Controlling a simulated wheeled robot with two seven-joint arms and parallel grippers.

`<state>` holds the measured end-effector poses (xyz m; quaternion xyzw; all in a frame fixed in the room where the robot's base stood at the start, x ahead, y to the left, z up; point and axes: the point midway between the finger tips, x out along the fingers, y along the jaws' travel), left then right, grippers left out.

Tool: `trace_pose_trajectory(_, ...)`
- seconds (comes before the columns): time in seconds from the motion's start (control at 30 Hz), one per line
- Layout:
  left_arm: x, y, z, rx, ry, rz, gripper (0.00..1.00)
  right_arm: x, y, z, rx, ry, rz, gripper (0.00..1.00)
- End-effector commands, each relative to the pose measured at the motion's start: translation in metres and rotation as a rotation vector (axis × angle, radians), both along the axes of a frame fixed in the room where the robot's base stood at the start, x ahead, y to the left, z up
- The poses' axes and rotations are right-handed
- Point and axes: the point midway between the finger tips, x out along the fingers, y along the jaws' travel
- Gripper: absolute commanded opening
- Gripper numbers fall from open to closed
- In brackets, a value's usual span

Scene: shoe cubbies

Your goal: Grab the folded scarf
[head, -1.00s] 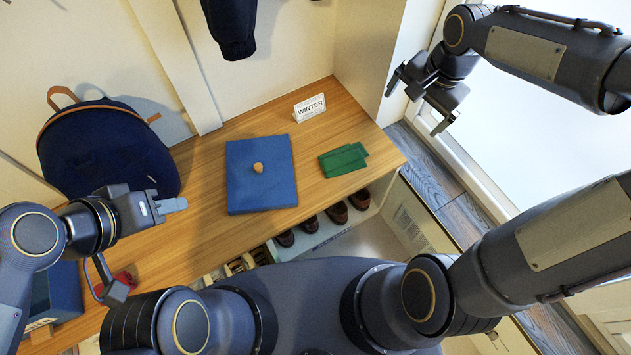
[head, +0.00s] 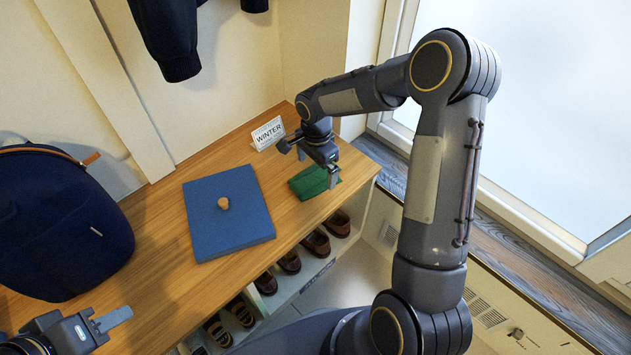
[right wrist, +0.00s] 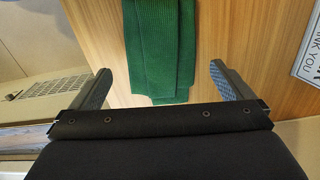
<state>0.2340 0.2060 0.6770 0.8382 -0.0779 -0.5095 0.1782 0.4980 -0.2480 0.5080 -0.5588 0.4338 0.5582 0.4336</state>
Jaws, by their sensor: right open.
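The folded green scarf (head: 308,183) lies on the wooden bench top in the head view, near the right end. My right gripper (head: 318,168) is above it and partly covers it. In the right wrist view the scarf (right wrist: 160,50) is ribbed, with one layer folded over another, and lies ahead of and between the open fingers of my right gripper (right wrist: 162,88). The fingers hold nothing. My left gripper (head: 112,319) is at the lower left of the head view, far from the scarf; whether its jaws are apart is unclear.
A WINTER sign (head: 268,134) stands behind. A navy backpack (head: 65,225) is at far left. Shoes (head: 316,243) sit in cubbies below the bench edge.

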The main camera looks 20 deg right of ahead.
Motion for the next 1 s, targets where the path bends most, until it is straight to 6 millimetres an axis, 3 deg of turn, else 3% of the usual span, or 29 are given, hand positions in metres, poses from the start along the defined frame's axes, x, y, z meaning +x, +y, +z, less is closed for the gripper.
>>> trace_pose_trajectory(0.03, 0.000, 0.000, -0.009, 0.000, 0.000, 0.000, 0.36, -0.002, 0.001, -0.014, 0.002, 0.004, 0.001, 1.00)
trace_pose_trajectory(0.13, 0.000, 0.000, -0.012, 0.000, 0.000, 0.000, 0.36, -0.001, 0.000, -0.025, 0.000, 0.003, 0.001, 1.00)
trace_pose_trajectory(0.37, 0.000, 0.000, -0.011, 0.000, 0.000, 0.000, 0.36, -0.001, 0.001, -0.025, 0.001, 0.000, 0.001, 1.00)
trace_pose_trajectory(0.67, 0.000, 0.000, -0.011, 0.000, 0.000, 0.000, 0.36, -0.001, 0.001, -0.025, 0.001, 0.000, 0.001, 0.63)
trace_pose_trajectory(1.0, 0.000, 0.000, -0.009, 0.000, 0.000, 0.000, 0.36, 0.000, 0.001, -0.021, 0.000, -0.001, 0.001, 0.63)
